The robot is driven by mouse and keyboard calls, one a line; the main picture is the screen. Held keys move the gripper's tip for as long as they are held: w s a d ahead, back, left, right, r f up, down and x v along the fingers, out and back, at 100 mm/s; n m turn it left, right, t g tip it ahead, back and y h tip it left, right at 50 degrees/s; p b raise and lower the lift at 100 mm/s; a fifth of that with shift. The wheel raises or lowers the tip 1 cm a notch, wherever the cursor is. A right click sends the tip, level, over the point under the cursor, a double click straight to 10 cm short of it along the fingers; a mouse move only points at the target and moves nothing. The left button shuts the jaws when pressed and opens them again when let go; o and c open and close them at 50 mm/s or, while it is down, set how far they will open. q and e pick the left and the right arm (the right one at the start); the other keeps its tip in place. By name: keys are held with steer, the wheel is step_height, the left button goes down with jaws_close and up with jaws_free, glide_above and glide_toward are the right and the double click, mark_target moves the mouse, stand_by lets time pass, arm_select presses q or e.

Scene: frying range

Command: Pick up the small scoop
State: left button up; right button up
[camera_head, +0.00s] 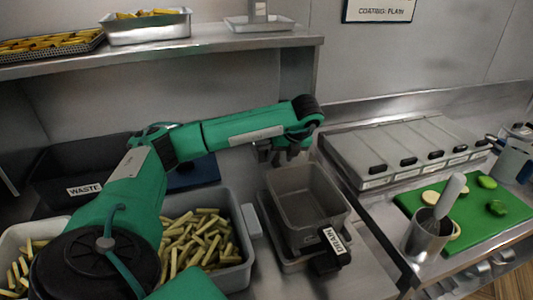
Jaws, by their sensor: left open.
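A pale grey handle, apparently that of the small scoop (451,194), rises tilted from a round metal cup (428,238) at the right. I cannot tell whether handle and cup are one piece; anything inside the cup is hidden. The cup stands at the left front edge of the green cutting board. My left arm reaches in from the left, and my left gripper (284,154) points down above the back of the grey drain basket. It is open and empty, well to the left of the handle. My right gripper is out of view.
The drain basket (334,225) and a grey bin (246,241) of cut fries lie below my arm. A lidded metal container row (400,140) stands behind the green board (480,228), which holds sliced vegetables. A steel shelf (230,42) hangs above left.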

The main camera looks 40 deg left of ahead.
mark_target(277, 162)
arm_select(q)
steer(key=x, duration=0.2)
steer(key=p+x, duration=0.1)
steer(key=x, duration=0.1)
steer(key=shift+s+d, duration=0.1)
steer(key=shift+s, duration=0.2)
steer(key=shift+f, duration=0.4)
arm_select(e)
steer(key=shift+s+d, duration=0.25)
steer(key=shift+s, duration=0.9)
arm_select(q)
jaws_close()
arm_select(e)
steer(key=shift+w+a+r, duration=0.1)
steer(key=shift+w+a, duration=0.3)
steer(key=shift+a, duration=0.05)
